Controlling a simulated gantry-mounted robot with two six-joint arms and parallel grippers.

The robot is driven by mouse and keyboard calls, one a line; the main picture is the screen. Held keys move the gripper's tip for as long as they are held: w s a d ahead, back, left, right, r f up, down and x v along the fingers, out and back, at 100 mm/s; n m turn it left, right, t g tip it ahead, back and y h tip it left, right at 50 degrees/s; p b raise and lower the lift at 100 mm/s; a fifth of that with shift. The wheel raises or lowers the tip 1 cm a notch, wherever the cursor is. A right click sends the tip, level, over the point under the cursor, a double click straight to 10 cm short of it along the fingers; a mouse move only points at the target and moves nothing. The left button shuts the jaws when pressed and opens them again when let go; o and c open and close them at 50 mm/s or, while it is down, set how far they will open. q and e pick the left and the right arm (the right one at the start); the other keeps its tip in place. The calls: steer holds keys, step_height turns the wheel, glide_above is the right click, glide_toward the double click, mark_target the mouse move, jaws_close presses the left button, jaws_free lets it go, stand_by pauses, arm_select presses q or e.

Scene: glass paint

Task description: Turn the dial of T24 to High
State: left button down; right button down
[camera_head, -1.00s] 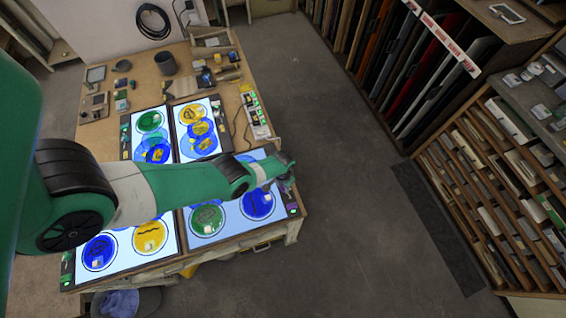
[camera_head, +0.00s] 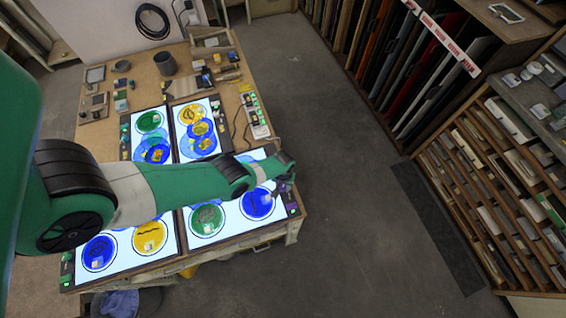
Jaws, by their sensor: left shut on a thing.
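The lit panel at the lower right of the bench (camera_head: 232,226) has a narrow dark control strip (camera_head: 291,207) along its right edge, with a small green light. I cannot read a T24 label. My left gripper (camera_head: 283,187) is over this strip, shut on its small dial. The fingers hide most of the dial, so its setting cannot be read. My green left arm crosses above the panels and covers part of them. My right gripper is not in view.
Other lit panels with green, yellow and blue glass discs lie on the wooden bench (camera_head: 100,128), including one at lower left (camera_head: 125,254). A power strip (camera_head: 255,115), a dark cup (camera_head: 165,64) and tools stand farther back. Open floor lies right of the bench.

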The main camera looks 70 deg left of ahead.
arm_select(q)
steer(key=c, duration=0.5)
jaws_free()
